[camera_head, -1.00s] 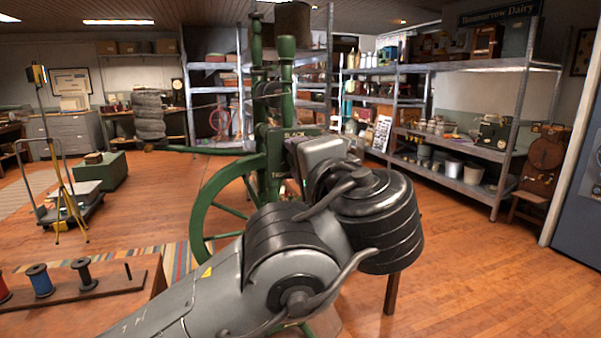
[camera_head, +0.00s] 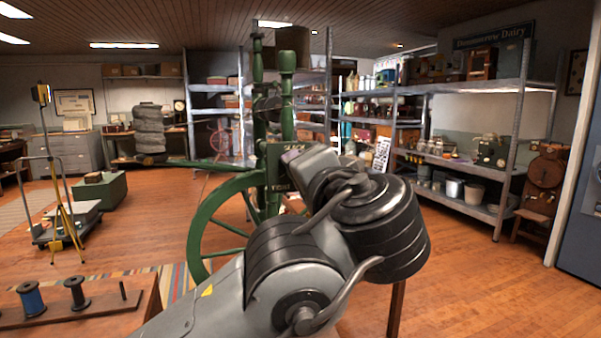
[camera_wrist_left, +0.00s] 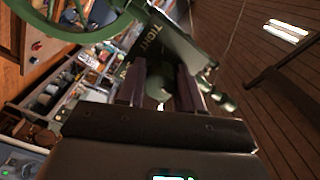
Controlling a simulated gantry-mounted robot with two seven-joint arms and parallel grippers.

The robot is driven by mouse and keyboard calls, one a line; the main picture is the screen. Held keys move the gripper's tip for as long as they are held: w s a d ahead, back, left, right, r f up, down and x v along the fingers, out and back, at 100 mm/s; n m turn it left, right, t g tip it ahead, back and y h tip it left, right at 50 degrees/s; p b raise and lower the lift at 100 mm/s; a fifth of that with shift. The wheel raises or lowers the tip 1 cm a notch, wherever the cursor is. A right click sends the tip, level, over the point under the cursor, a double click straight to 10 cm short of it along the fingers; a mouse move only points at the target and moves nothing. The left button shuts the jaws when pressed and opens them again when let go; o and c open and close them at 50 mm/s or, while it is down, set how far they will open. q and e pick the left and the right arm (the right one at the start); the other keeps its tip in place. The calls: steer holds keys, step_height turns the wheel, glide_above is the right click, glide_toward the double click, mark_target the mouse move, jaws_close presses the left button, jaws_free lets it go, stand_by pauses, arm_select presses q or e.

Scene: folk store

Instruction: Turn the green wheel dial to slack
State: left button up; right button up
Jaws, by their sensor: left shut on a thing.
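The green spinning wheel (camera_head: 212,226) stands mid-view, with its wheel low and posts rising above. A dark green plate (camera_head: 279,183) with white lettering including "TIGHT" sits on it, partly covered by my left arm; the plate also shows in the left wrist view (camera_wrist_left: 160,38). My left gripper (camera_wrist_left: 160,88) is shut beside this plate, on what appears to be the dial. In the head view my left arm hides the gripper. My right gripper is not in view.
A wooden rack with spools (camera_head: 76,293) is at the lower left. A stack of grey rolls (camera_head: 148,132) is behind. A yellow tripod (camera_head: 66,215) and green box (camera_head: 100,190) stand at left. Shelves (camera_head: 460,200) line the right. The wooden floor between is clear.

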arm_select(q)
steer(key=o, duration=1)
steer(key=shift+o, duration=0.2)
